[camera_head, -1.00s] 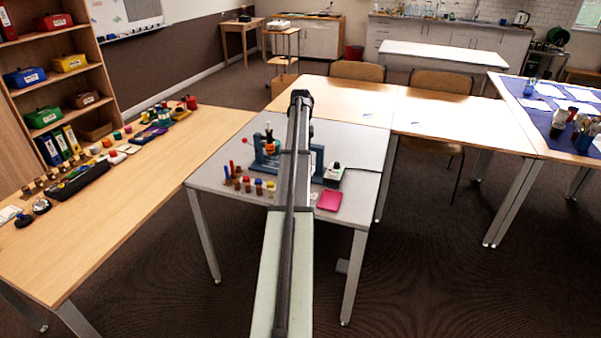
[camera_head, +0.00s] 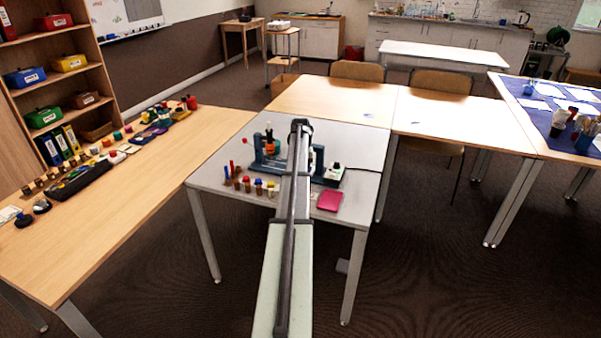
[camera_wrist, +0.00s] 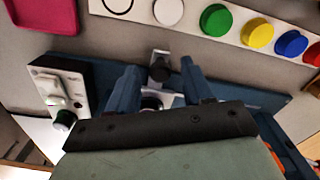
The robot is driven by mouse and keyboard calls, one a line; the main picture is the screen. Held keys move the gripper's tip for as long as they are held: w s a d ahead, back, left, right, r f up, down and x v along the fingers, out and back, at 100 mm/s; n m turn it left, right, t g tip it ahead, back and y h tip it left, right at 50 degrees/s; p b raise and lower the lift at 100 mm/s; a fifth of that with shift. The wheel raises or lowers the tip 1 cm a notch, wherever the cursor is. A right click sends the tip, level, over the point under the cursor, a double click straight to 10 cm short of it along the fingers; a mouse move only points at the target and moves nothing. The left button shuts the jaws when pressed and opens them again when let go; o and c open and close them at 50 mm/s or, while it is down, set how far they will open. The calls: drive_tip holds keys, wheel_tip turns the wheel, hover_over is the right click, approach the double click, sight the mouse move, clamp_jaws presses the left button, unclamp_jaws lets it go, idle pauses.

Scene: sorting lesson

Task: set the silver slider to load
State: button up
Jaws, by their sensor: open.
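In the wrist view my gripper (camera_wrist: 162,76) is open, with its two blue fingers apart above a blue base plate (camera_wrist: 232,92). A silver bracket with a dark block (camera_wrist: 159,68) shows between the fingertips, with a round silver part below it. I cannot tell if this is the silver slider or if the fingers touch it. A control box (camera_wrist: 62,92) with a pale lever and a green-ringed knob is left of the fingers. In the head view the blue apparatus (camera_head: 262,162) is partly hidden by my arm, which also hides the gripper. No "load" mark is readable.
A pink pad (camera_head: 330,200) lies near the grey table's (camera_head: 225,172) front edge. Several coloured pegs (camera_head: 258,187) stand left of my arm. In the wrist view a white strip (camera_wrist: 196,16) with coloured discs lies beyond the fingers.

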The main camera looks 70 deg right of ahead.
drive_tip(key=shift+c, duration=0.3)
clamp_jaws()
idle(0.3)
